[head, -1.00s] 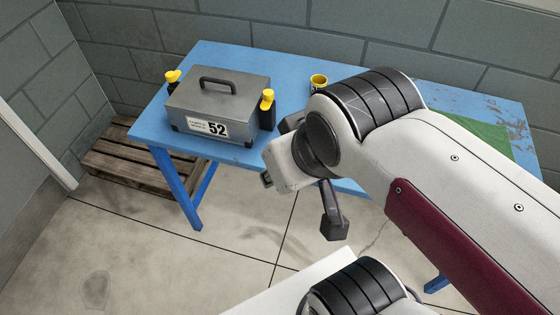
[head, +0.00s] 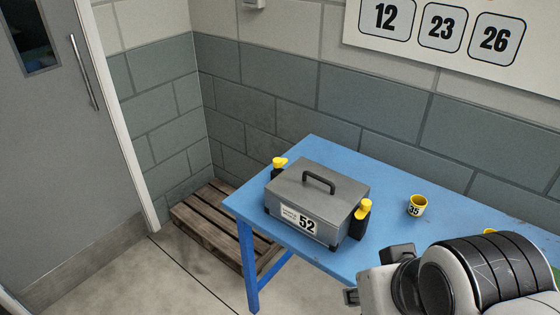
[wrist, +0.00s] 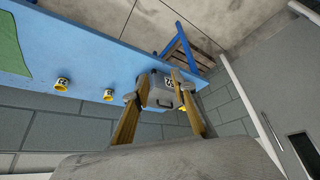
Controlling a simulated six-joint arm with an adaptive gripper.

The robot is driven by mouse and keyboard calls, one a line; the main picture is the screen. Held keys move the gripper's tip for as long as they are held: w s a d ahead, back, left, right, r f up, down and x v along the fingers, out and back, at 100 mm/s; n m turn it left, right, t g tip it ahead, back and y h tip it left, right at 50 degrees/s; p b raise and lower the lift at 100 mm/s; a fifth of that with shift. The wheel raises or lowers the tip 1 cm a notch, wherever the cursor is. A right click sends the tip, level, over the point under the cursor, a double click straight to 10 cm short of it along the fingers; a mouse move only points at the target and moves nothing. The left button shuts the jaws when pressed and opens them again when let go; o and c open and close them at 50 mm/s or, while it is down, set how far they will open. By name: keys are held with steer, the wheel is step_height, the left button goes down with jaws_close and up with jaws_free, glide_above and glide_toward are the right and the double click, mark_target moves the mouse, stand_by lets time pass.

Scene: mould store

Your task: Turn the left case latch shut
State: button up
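The grey case (head: 320,192) with a dark top handle and a "52" label stands on the blue table. The left latch (head: 279,163), yellow on a black body, is at its left end. A matching right latch (head: 364,208) is at the right end. How far each is turned is too small to tell. In the wrist view my gripper (wrist: 154,84) has its two fingers apart. The case (wrist: 160,94) shows beyond and between them, at a distance. Nothing is held. In the head view my wrist is at the lower right, right of the case.
The blue table (head: 385,184) also holds a yellow cup (head: 417,206) marked 35 and another yellow cup partly hidden by my arm. A wooden pallet (head: 205,219) lies on the floor at the left. A block wall stands behind. The table around the case's front-left is clear.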

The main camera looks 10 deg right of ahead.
steer(key=o, duration=0.4)
steer(key=shift+c, duration=0.2)
steer(key=w+a+t, duration=0.2)
steer(key=w, duration=1.3)
steer(key=w+a+t, duration=0.2)
steer(key=w, duration=1.2)
steer(key=w+a+f+t, duration=0.1)
steer(key=w+f, duration=0.3)
steer(key=w, duration=0.2)
steer(key=w+a+f+t, duration=0.1)
steer(key=w+f, duration=0.3)
steer(key=w, duration=0.2)
steer(key=w+a+f+t, duration=0.1)
steer(key=w+f, duration=0.3)
steer(key=w, duration=0.2)
steer(key=shift+w+f+t, duration=0.3)
steer(key=shift+w+f, duration=0.4)
steer(key=shift+f, duration=0.1)
steer(key=shift+w, duration=0.15)
